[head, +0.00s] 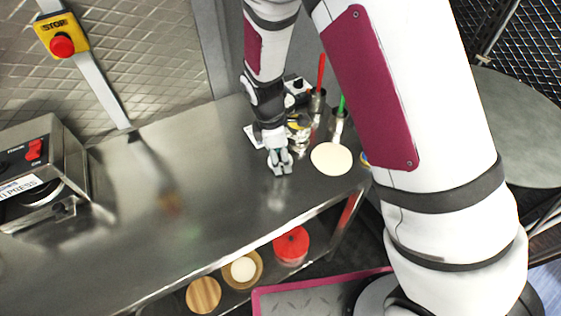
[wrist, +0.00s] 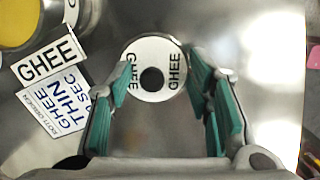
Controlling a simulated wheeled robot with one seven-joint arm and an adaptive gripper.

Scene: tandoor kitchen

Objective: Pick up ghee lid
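The ghee lid (wrist: 172,82) is a round white disc with a black centre knob and GHEE printed twice. It shows in the wrist view, just ahead of and between my fingers, over the steel counter. My gripper (wrist: 162,62) is open, with one teal-padded finger towards each side of the lid. The left finger overlaps the lid's left edge in the picture; I cannot tell whether it touches. In the head view my gripper (head: 280,168) is low over the counter and I cannot make out the lid there. A pot of yellow ghee (wrist: 14,24) stands at the wrist view's upper left.
A GHEE card (wrist: 48,58) and an instruction card (wrist: 56,104) are left of my fingers. In the head view, a pale round disc (head: 331,159) and cups with red and green handles (head: 340,118) stand right of my gripper. The counter (head: 215,165) to the left is clear.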

